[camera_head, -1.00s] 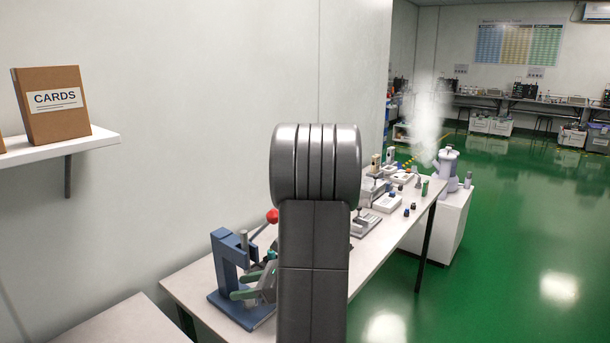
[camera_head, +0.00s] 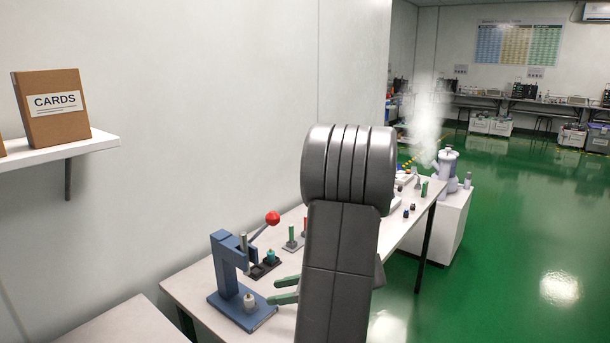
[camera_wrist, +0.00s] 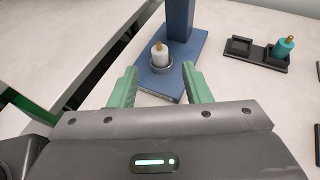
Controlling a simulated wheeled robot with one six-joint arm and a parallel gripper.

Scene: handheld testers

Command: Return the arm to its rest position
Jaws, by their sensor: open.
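My arm (camera_head: 340,250) stands in the middle of the head view and hides part of the table. My gripper's green fingers (camera_head: 285,291) show beside it, to the right of the blue press (camera_head: 226,260). In the wrist view my gripper (camera_wrist: 160,84) is open, with its two green fingers apart and nothing between their tips. Beyond the tips, a white piece with a brass top (camera_wrist: 159,54) stands upright in a round holder on the press's blue base (camera_wrist: 190,50).
A black two-place tray (camera_wrist: 252,58) holds a teal piece (camera_wrist: 284,47) in its right place. The press lever has a red knob (camera_head: 272,217). A steaming grey vessel (camera_head: 447,165) stands on a white cabinet. A wall shelf (camera_head: 75,146) carries a CARDS box (camera_head: 52,105). Green floor lies open at right.

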